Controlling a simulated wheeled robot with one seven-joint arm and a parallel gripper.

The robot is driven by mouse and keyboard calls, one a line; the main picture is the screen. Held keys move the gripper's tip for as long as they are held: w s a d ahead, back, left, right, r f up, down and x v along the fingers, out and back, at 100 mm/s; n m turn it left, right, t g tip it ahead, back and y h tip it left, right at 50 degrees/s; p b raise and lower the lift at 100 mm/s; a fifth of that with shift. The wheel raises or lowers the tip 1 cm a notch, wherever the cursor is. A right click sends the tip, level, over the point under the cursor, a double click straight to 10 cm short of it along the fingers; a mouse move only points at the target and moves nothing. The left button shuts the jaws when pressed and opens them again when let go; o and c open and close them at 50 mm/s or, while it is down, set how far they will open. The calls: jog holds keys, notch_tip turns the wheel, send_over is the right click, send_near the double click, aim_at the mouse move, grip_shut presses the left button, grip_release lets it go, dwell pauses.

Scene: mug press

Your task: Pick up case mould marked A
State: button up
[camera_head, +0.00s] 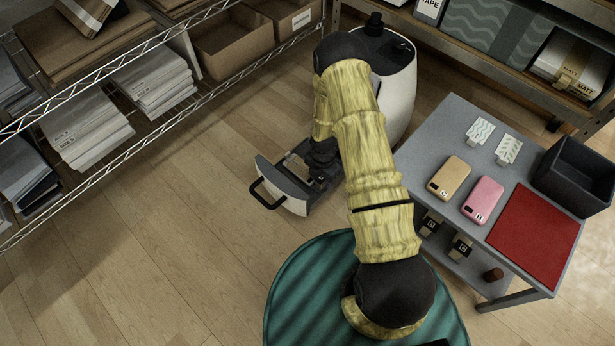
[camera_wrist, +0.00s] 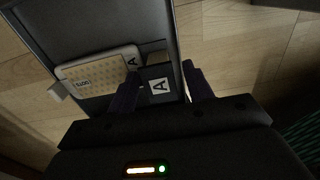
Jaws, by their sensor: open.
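The case mould marked A (camera_wrist: 158,86) shows in the wrist view as a dark block with a white "A" label and a tan part at its far end. My gripper (camera_wrist: 160,74) is open, with one dark finger on each side of the mould; whether they touch it I cannot tell. A pale dotted case (camera_wrist: 98,72), also marked A, lies just left of the mould on a dark surface. In the head view my gripper (camera_head: 322,150) is low over the pulled-out drawer (camera_head: 292,203) of the white machine; my arm partly hides this spot.
The white machine (camera_head: 398,95) stands behind my arm. A grey table (camera_head: 455,125) at right holds a tan case (camera_head: 449,178), a pink case (camera_head: 483,200), a red mat (camera_head: 535,235) and a dark bin (camera_head: 575,175). Labelled blocks (camera_head: 461,247) sit on its lower shelf. Floor at left is clear.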

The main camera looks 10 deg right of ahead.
dwell(0.4)
grip_shut()
jog(key=shift+r, duration=0.15)
notch_tip(320, 180, up, 10)
jog(key=p, duration=0.6)
dwell(0.4)
